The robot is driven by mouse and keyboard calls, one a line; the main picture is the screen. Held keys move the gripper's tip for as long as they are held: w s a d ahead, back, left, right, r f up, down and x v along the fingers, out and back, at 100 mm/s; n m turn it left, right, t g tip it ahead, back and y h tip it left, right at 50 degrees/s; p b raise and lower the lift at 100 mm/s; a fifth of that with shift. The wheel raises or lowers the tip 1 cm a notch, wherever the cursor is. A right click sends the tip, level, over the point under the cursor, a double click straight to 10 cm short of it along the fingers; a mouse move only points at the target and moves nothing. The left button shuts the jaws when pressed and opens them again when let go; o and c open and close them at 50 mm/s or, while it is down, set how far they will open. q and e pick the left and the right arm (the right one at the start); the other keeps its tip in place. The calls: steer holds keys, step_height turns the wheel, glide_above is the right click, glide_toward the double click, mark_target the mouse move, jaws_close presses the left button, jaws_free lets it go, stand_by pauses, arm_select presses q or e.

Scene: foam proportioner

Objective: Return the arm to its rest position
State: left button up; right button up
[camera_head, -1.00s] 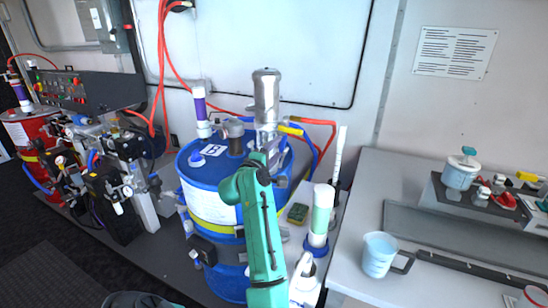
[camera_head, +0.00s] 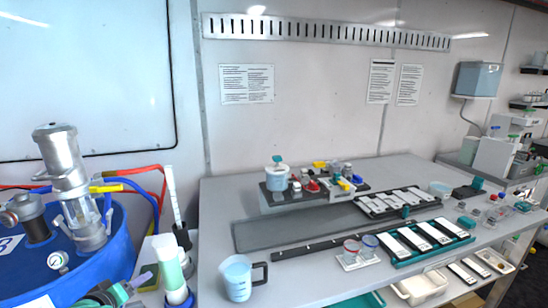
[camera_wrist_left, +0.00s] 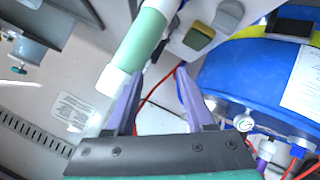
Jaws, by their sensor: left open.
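My left arm shows in teal at the lower left of the head view, with the left gripper (camera_head: 115,293) low in front of the blue drum (camera_head: 105,255). In the left wrist view the gripper (camera_wrist_left: 157,74) has its two purple fingers spread, with nothing between the tips. The green and white tube (camera_wrist_left: 145,40) lies beside and beyond the left finger there; I cannot tell how far off it is. It also shows in the head view (camera_head: 171,268), upright, right of the gripper. My right gripper is out of view.
A silver pump cylinder (camera_head: 62,165) stands on the drum, with red, blue and yellow hoses beside it. A light blue cup (camera_head: 236,275) stands on the grey bench (camera_head: 215,210) near its front edge. Several trays and small bottles fill the bench further right.

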arm_select(q)
steer(key=s+d+f+m+g+h, duration=0.1)
steer(key=s+d+f+m+g, duration=0.35)
steer(key=s+d+f, duration=0.35)
steer(key=s+d+f+m+g+h, duration=0.1)
steer(key=s+d+f+m+g, duration=0.4)
steer(key=s, duration=0.5)
step_height(320, 180, down, 23)
steer(key=s+m, duration=0.2)
steer(key=s+a+f+g, duration=0.1)
steer(key=s+a+f, duration=0.2)
steer(key=s+f, duration=1.2)
steer(key=shift+s+a+f+y, duration=0.2)
steer(key=shift+s+f+y, duration=0.15)
steer(key=shift+s, duration=0.85)
